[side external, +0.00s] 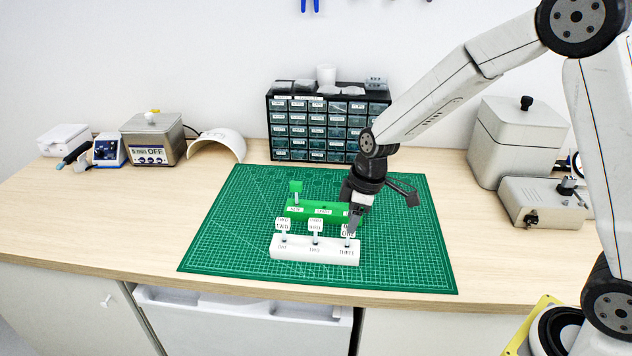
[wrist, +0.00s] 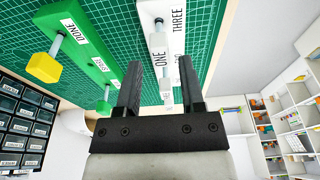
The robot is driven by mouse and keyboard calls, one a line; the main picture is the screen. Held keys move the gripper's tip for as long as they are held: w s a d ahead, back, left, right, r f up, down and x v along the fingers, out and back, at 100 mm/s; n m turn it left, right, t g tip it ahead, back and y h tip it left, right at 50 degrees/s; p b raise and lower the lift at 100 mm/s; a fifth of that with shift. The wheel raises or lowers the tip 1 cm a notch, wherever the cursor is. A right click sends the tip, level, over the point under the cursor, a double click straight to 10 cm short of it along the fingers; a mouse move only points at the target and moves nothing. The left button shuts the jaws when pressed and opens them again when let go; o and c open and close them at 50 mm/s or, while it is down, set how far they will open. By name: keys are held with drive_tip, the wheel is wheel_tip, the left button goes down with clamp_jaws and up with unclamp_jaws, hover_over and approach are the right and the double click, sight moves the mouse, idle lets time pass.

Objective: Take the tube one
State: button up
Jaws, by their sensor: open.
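A white rack (side external: 300,253) stands on the green mat with slots labelled, left to right, apparently ONE, TWO and THREE. Each slot holds a tube with a white tag. The left tube (side external: 284,227) seems tagged TWO; the middle tag (side external: 315,226) is hard to read. The right tube (side external: 348,232), in the slot marked THREE, seems tagged ONE. My gripper (side external: 351,215) is open, pointing down at this right tube and partly covering it. In the wrist view the fingers (wrist: 160,88) stand apart, with a small white tag (wrist: 167,97) showing between them.
Behind is a green rack (side external: 322,211); a green-capped stem (side external: 296,187) stands at its left end. The wrist view shows a yellow cap (wrist: 43,68) beside its DONE label. A drawer cabinet (side external: 325,125) stands at the back. The mat (side external: 225,225) is clear at left.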

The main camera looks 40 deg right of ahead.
drive_tip(key=shift+w+a+f, duration=0.15)
drive_tip(key=shift+w+f, duration=0.05)
drive_tip(key=shift+f, duration=0.85)
clamp_jaws()
drive_tip(key=shift+r, duration=1.6)
idle(0.4)
drive_tip(key=shift+r, duration=2.4)
